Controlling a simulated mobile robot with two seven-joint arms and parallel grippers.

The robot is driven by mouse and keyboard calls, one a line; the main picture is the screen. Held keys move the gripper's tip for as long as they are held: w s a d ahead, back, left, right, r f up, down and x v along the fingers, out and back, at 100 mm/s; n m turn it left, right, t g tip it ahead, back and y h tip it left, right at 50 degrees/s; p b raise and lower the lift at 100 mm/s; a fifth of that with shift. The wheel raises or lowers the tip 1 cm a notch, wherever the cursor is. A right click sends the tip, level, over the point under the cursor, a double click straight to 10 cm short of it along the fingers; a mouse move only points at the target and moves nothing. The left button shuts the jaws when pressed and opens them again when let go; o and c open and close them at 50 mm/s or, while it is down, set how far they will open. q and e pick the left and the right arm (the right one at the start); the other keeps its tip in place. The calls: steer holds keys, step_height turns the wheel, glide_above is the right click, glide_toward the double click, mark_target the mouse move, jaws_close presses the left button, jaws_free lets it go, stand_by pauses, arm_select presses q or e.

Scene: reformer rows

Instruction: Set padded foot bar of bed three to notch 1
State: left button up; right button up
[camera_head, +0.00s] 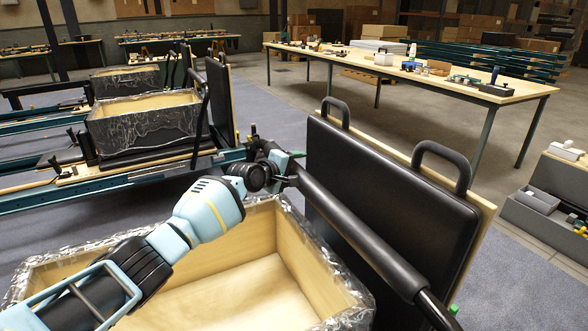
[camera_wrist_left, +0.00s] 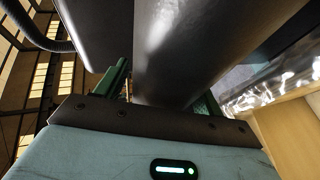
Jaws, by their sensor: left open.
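The padded foot bar (camera_head: 360,235) is a thick black bar. In the head view it slants from the centre to the bottom right, in front of an upright black board. My left gripper (camera_head: 282,166) is at the bar's far left end, with my arm coming in over the open box. In the left wrist view the bar (camera_wrist_left: 178,45) fills the middle, close before the gripper. Teal pieces show on both sides of it, and the gripper is open. I cannot tell whether it touches the bar. The notches are not visible. My right gripper is out of view.
A wooden box wrapped in clear film (camera_head: 275,285) lies under my left arm. The black padded board (camera_head: 400,190) with two loop handles stands behind the bar. Another bed with a wrapped box (camera_head: 145,125) is at the left. A long table (camera_head: 530,95) stands behind.

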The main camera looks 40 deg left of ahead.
arm_select(q)
steer(key=shift+s+d+f, duration=0.15)
steer(key=shift+d+f, duration=0.05)
steer(key=shift+f, duration=0.2)
steer(key=shift+s+r+p, duration=0.25)
steer(key=shift+s+p, duration=0.2)
steer(key=shift+p, duration=0.1)
steer(key=p+v, duration=0.2)
steer(key=v, duration=0.4)
steer(key=shift+s+a+r, duration=0.25)
steer(key=shift+s+r, duration=0.05)
steer(key=shift+r, duration=0.15)
